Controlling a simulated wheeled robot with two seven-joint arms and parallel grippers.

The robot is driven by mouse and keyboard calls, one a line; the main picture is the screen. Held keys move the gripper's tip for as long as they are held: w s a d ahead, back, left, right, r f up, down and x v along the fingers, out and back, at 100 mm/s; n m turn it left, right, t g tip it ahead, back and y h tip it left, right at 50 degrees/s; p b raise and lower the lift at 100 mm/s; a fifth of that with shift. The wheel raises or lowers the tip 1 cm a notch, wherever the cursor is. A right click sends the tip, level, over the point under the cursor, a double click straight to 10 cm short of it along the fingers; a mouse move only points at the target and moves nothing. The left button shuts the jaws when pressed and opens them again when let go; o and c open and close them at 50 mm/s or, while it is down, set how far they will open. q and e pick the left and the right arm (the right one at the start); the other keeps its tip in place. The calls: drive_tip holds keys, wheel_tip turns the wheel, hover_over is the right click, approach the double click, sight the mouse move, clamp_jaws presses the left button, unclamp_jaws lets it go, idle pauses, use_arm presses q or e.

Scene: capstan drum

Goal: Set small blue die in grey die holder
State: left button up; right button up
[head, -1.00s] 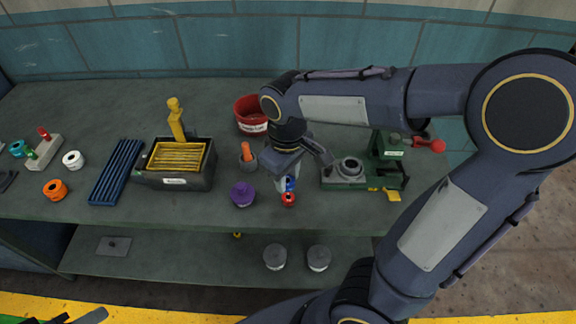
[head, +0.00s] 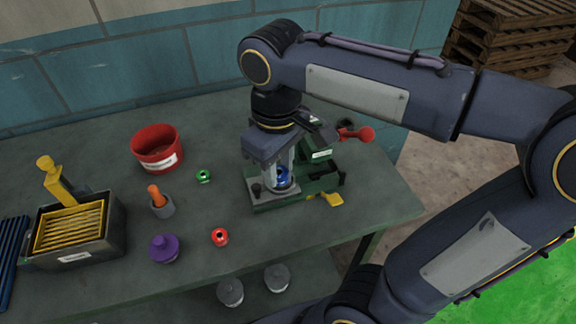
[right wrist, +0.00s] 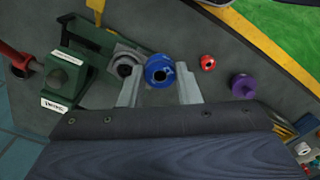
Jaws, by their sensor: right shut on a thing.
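My right gripper (head: 280,183) is shut on the small blue die (head: 283,174), a blue ring-shaped piece with a central hole. The die also shows between the fingers in the right wrist view (right wrist: 159,71). The grey die holder (head: 259,194) sits on the base of a green press, partly hidden by the gripper in the head view. In the right wrist view the holder (right wrist: 122,58), with its dark round opening, lies just left of the die. The die's height above it is hard to tell. My left gripper is not in view.
The green press (head: 325,170) has a red-knobbed lever (head: 357,133). A red die (head: 220,237), green die (head: 203,176) and purple piece (head: 164,249) stand to the left. A red tub (head: 157,149) is farther back. The table's front right (head: 350,215) is clear.

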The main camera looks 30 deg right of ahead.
drive_tip(key=w+d+f, duration=0.1)
drive_tip(key=w+f, duration=0.1)
drive_tip(key=w+d+f, duration=0.2)
drive_tip(key=w, duration=0.1)
drive_tip(key=w+d+f, duration=0.1)
drive_tip(key=w+f, duration=0.2)
drive_tip(key=shift+d, duration=0.4)
drive_tip(key=shift+w+d+f, duration=0.2)
drive_tip(key=shift+w+f, duration=0.15)
drive_tip(key=shift+f, duration=0.15)
drive_tip(key=shift+w+d+f, duration=0.1)
drive_tip(key=shift+w+f, duration=0.1)
drive_tip(key=shift+f, duration=1.55)
drive_tip(key=shift+f, duration=0.1)
drive_tip(key=shift+f+b, duration=0.4)
drive_tip(key=shift+f, duration=0.15)
drive_tip(key=o, duration=1.1)
drive_tip(key=shift+c, duration=0.2)
